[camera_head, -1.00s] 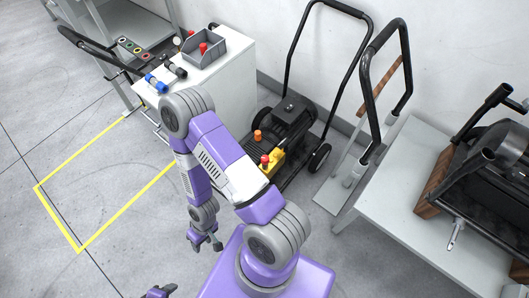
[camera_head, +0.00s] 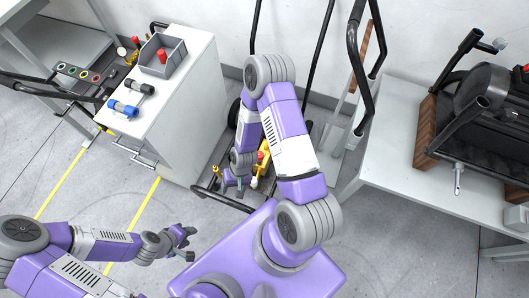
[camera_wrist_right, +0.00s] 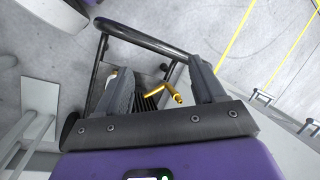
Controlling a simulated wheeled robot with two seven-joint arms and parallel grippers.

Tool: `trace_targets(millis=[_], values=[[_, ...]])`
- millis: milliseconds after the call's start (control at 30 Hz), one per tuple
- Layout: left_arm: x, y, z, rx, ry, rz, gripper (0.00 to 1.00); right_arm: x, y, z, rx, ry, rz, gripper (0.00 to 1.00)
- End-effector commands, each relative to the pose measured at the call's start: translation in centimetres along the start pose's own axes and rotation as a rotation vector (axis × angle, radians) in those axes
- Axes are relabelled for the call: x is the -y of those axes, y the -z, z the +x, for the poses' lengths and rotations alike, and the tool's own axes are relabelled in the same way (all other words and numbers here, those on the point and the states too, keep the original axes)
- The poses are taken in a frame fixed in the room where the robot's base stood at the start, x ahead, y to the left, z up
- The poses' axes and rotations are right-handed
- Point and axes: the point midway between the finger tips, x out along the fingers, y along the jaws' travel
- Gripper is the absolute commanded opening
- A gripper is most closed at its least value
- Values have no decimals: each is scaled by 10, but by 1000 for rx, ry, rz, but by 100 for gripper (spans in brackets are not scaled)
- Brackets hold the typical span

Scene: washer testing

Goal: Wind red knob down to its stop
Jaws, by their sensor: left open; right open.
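The red knob (camera_head: 261,156) shows as a small patch of red on the yellow pump block (camera_head: 266,147) of the wheeled washer, largely hidden behind my right arm in the head view. My right gripper (camera_head: 239,187) is open, pointing down beside the washer, left of the yellow block. In the right wrist view its two fingers (camera_wrist_right: 160,70) are spread, with a yellow part (camera_wrist_right: 163,93) showing between and beyond them. I cannot make out the red knob there. My left gripper (camera_head: 189,243) is open and empty over the floor, well left of the washer.
A white cabinet (camera_head: 180,110) left of the washer carries a grey bin (camera_head: 163,68) with a red item inside, and blue (camera_head: 123,108) and black cylinders. A grey table (camera_head: 400,130) with a black machine stands at right. The washer's black frame (camera_wrist_right: 150,38) surrounds the right gripper's area.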

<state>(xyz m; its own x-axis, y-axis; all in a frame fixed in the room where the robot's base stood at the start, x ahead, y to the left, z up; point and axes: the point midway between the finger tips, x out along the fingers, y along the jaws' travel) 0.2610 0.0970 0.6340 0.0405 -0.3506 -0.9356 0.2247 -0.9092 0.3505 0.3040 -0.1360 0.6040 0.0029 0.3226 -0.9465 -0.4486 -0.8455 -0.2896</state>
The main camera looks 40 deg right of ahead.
Motion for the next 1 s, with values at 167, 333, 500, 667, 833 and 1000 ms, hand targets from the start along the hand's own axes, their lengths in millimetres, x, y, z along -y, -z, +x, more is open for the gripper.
trace_targets(millis=[167, 333, 500, 667, 833, 1000], values=[[3, 0, 8, 0, 0, -1, 43, -51, 78, 13, 22, -32, 328, 69], [5, 0, 12, 0, 0, 0, 43, -103, 136, 7, 51, -40, 613, 69], [6, 1, 16, 0, 0, 0, 43, -143, 171, -6, 76, -35, 811, 69], [6, 1, 17, 0, 0, 0, 43, -162, 186, -16, 91, -30, 904, 69], [8, 1, 21, 0, 0, 0, 43, -166, 187, -6, 99, -29, 926, 69], [11, 2, 28, 0, 0, 0, 43, -166, 184, 22, 99, -30, 924, 69]])
